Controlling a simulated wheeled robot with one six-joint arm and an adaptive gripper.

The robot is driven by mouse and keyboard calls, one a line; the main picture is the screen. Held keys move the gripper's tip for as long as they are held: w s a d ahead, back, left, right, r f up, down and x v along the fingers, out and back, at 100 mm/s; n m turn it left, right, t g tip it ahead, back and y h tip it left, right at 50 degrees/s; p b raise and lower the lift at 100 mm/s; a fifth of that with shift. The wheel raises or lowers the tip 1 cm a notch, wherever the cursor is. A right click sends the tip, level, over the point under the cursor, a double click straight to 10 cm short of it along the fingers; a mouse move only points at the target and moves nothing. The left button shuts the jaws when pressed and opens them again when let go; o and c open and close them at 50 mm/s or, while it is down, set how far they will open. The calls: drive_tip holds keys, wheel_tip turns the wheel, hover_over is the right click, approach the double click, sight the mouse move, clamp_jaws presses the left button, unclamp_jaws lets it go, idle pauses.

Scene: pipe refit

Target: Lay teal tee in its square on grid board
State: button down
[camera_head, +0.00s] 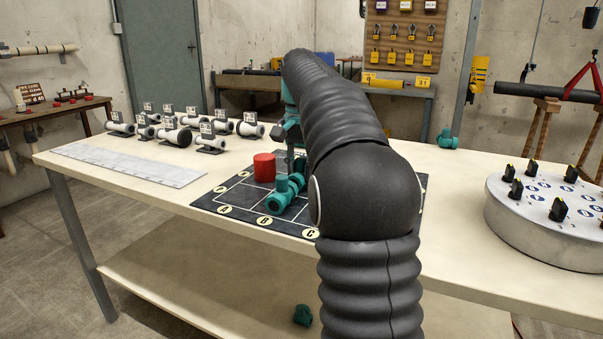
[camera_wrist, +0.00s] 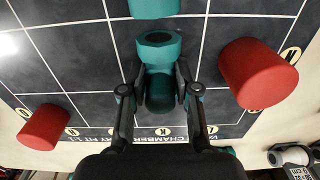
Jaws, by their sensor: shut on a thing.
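My gripper (camera_wrist: 159,92) points down over the dark grid board (camera_head: 232,197), its two fingers closed on the sides of a teal tee (camera_wrist: 160,45). The tee is low over the board; I cannot tell if it touches. A second teal fitting (camera_wrist: 154,7) is just beyond it at the top of the wrist view. In the head view a teal fitting (camera_head: 282,193) lies at the board's front middle. My arm hides the board's right part and most of my gripper there.
A red cylinder (camera_head: 264,168) stands on the board close beside my gripper; another red cylinder (camera_wrist: 43,127) stands near the opposite corner. White pipe pieces (camera_head: 178,136) with tags stand at the back left. A round grey stand (camera_head: 548,235) is at the right. A teal fitting (camera_head: 447,140) sits at the back edge.

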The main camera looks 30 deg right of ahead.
drive_tip(key=shift+f, duration=0.1)
drive_tip(key=c, duration=0.8)
unclamp_jaws()
drive_tip(key=shift+c, duration=0.2)
